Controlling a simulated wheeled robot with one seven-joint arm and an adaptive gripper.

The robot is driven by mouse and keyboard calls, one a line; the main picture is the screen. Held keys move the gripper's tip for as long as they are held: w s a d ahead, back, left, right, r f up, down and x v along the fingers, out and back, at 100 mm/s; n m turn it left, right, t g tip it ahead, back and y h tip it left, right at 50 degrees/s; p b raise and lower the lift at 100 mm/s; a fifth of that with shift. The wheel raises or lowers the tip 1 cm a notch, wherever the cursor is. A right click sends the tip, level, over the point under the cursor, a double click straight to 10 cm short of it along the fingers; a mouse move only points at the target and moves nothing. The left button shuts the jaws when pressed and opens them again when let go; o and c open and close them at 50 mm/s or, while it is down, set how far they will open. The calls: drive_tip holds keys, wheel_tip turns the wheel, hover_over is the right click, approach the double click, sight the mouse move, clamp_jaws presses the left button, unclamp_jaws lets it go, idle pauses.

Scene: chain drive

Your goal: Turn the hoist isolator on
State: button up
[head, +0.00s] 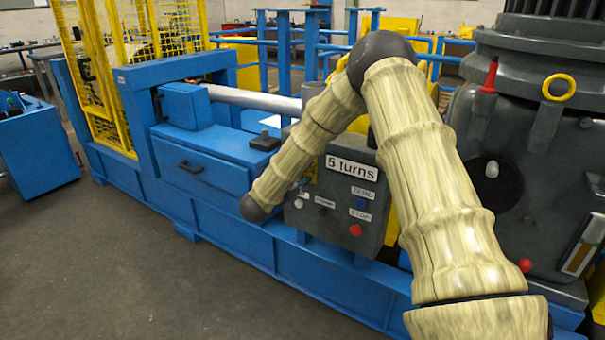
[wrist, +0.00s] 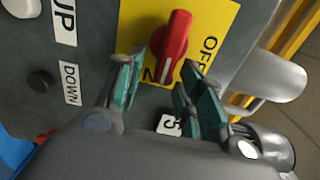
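The hoist isolator is a red rotary knob (wrist: 174,42) on a yellow plate (wrist: 215,20) in the wrist view. OFF is printed to the right of the knob, and part of another label ending in N shows below it. A white mark on the knob sits at its lower end, near that N. My gripper (wrist: 163,88) is open, its two teal fingertips apart just below the knob in the picture, one to each side. I cannot tell whether they touch it. In the head view my arm hides the knob and gripper.
The grey control box (head: 342,223) carries a "5 turns" label, a blue button (head: 361,203) and a red STOP button (head: 355,230). In the wrist view, a black button (wrist: 40,81) labelled DOWN sits left of the fingers, with a white button (wrist: 22,7) by UP.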

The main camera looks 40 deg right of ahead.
drive_tip(key=v, duration=1.1)
drive_tip(key=shift+a, duration=0.2)
drive_tip(key=s+a+f+n+t+y, duration=0.25)
drive_tip(key=a+f+n+y, duration=0.35)
drive_tip(key=f, duration=0.5)
drive_tip(key=s+a+f+n+t+y, duration=0.2)
drive_tip(key=s+a+f+n+y, duration=0.1)
drive_tip(key=f+n, duration=0.6)
drive_tip(key=s+a+f+n+g+y, duration=0.3)
drive_tip(key=s+a+f+n, duration=0.15)
drive_tip(key=s+f, duration=0.55)
drive_tip(key=s+a+f+n+g+y, duration=0.35)
drive_tip(key=s+f+n, duration=0.35)
drive_tip(key=s, duration=0.4)
drive_tip(key=s+a+f+n+g+y, duration=0.1)
drive_tip(key=s+f+n+g, duration=0.1)
drive_tip(key=s, duration=0.8)
drive_tip(key=s+a+f+n+g, duration=0.1)
drive_tip(key=s+f+n+g, duration=0.15)
drive_tip(key=s, duration=0.65)
wheel_tip(320, 180, up, 23)
drive_tip(key=p, duration=2.2)
drive_tip(key=shift+d, duration=0.25)
